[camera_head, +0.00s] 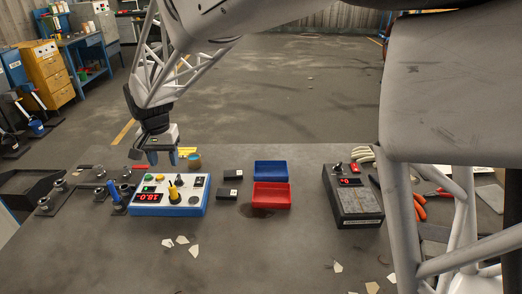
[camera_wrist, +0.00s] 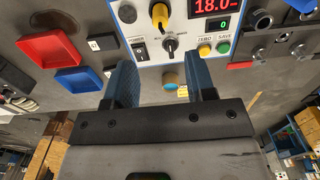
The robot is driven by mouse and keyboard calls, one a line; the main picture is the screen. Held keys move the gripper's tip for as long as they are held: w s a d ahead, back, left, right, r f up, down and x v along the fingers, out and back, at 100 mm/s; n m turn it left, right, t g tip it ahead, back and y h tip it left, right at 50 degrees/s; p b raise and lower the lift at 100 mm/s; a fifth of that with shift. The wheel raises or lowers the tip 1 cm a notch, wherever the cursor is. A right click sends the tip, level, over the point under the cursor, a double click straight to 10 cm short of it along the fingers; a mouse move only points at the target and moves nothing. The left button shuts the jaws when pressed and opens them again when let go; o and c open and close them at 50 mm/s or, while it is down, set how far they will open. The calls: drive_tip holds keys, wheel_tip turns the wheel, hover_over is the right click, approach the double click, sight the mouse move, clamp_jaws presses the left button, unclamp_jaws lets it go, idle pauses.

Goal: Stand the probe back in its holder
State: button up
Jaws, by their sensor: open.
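A yellow probe-like piece (camera_head: 173,193) stands up from the white and blue meter box (camera_head: 143,209) on the bench; I take it to be the probe. It also shows at the top of the wrist view (camera_wrist: 160,15), cut by the frame edge. I cannot make out a separate holder, or whether the piece sits in one. My gripper (camera_head: 163,158) is open and empty, above the bench just behind the meter box. In the wrist view its two blue fingers (camera_wrist: 163,75) are spread apart, pointing towards the box, with the yellow piece beyond them.
A blue tray (camera_head: 270,170), a red tray (camera_head: 270,196) and small black blocks (camera_head: 229,193) lie right of the box. Metal fittings (camera_head: 100,192) are at left. A dark device (camera_head: 353,205) stands right. White scraps lie in front.

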drive_tip(key=s+d+r, duration=0.2)
drive_tip(key=d, duration=0.7)
drive_tip(key=s+d+r+t, duration=0.1)
drive_tip(key=s+d+r, duration=0.2)
drive_tip(key=d, duration=0.5)
drive_tip(key=s+d+r, duration=0.2)
drive_tip(key=d, duration=0.7)
drive_tip(key=s+d+f+t, duration=0.1)
drive_tip(key=s+d+f, duration=0.1)
drive_tip(key=s+d, duration=1.6)
drive_tip(key=shift+s+d+f+t, duration=0.2)
drive_tip(key=shift+s+t, duration=0.1)
drive_tip(key=shift+s, duration=0.8)
